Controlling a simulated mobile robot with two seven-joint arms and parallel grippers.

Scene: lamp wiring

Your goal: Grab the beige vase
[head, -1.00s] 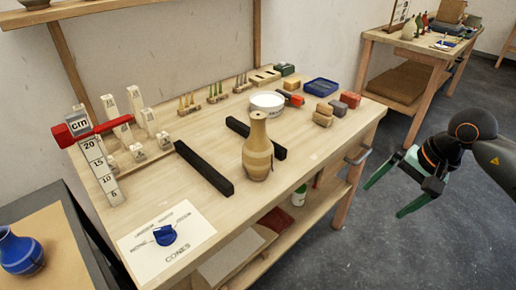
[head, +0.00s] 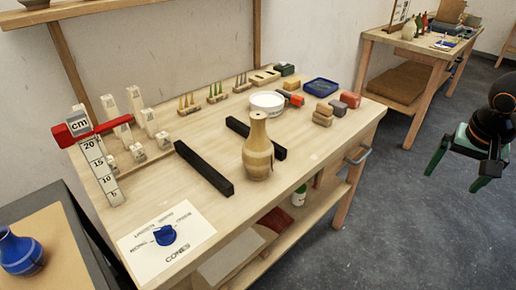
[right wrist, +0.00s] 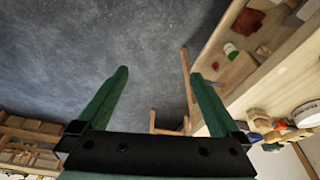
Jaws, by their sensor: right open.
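The beige vase (head: 257,148) stands upright on the wooden workbench (head: 150,196), near its front edge, with a narrow neck and banded body. A black bar lies just behind it. My right gripper (head: 458,178) is open and empty, out over the floor to the right of the bench and well apart from the vase. In the right wrist view its two green fingers (right wrist: 162,95) are spread with nothing between them. I cannot make out the vase in that view. My left gripper is not in view.
Two black bars (head: 204,170) lie on the bench beside and behind the vase. A white bowl (head: 267,103), wooden blocks (head: 323,114) and a blue tray (head: 321,86) stand further back. A card with a blue piece (head: 165,235) lies front left. Floor right of the bench is clear.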

